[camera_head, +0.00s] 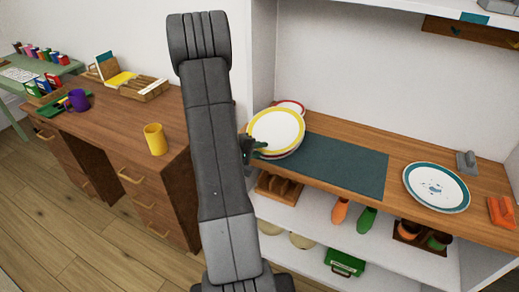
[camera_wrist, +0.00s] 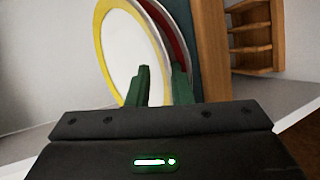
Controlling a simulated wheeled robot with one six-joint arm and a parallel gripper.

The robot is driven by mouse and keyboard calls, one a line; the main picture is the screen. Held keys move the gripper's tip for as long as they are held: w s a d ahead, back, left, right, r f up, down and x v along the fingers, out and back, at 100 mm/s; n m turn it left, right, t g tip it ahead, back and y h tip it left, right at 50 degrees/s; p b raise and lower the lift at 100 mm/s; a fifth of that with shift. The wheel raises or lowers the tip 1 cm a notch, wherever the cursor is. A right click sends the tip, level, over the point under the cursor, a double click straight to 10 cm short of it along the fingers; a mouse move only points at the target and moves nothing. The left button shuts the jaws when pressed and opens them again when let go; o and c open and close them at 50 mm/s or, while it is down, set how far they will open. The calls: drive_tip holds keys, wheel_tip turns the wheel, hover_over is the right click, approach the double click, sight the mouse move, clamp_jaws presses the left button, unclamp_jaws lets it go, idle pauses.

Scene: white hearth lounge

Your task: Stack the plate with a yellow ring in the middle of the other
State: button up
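The plate with a yellow ring (camera_head: 276,131) is white and lies at the left end of the wooden counter, overlapping a red-ringed plate (camera_head: 291,105). The other plate, white with a teal ring and small blue marks (camera_head: 436,187), lies flat on the right part of the counter. My gripper (camera_head: 254,147) is at the yellow-ringed plate's near left edge, partly hidden by my arm. In the wrist view its green fingers (camera_wrist: 163,80) are apart at the rim of the yellow-ringed plate (camera_wrist: 104,45). The red plate (camera_wrist: 178,35) is behind. I cannot tell whether the fingers press on the rim.
A dark teal mat (camera_head: 330,165) lies between the plates, bare. A grey object (camera_head: 467,162) and an orange holder (camera_head: 501,212) flank the teal-ringed plate. A white side wall (camera_head: 262,50) rises left of the counter. A desk with a yellow mug (camera_head: 155,139) stands left.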

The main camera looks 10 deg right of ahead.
drive_tip(key=shift+f, duration=0.1)
drive_tip(key=v, duration=1.2)
drive_tip(key=shift+b, duration=0.4)
drive_tip(key=shift+w+d, duration=0.1)
drive_tip(key=shift+w, duration=0.05)
drive_tip(key=shift+p+x, duration=0.4)
drive_tip(key=shift+x, duration=5.45)
